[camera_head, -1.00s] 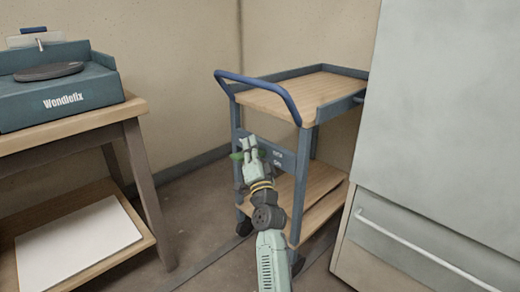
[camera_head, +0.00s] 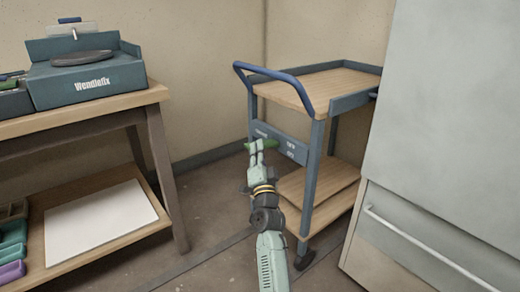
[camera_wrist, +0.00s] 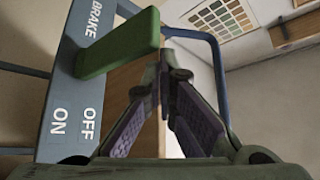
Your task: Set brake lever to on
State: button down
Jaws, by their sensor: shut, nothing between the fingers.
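The brake lever (camera_head: 266,144) is a green bar on the blue-grey panel (camera_head: 290,147) at the near end of the cart, below its handle. In the wrist view the lever (camera_wrist: 120,43) sticks out from the panel, which reads BRAKE, OFF and ON. The lever lies between the BRAKE word and the OFF and ON words; I cannot tell which mark it points to. My gripper (camera_head: 257,147) is at the lever, with its fingers shut and empty. In the wrist view the fingertips (camera_wrist: 163,72) are close beside the lever's free end; contact is unclear.
The cart (camera_head: 345,88) has a blue handle (camera_head: 272,72) above the panel and a lower wooden shelf. A large pale cabinet (camera_head: 445,100) stands at the right. A wooden bench (camera_head: 90,115) with a teal Wendlefix device (camera_head: 90,80) stands at the left. Floor shows between bench and cart.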

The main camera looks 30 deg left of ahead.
dwell(0.3)
notch_tip(320, 180, up, 10)
dwell(0.5)
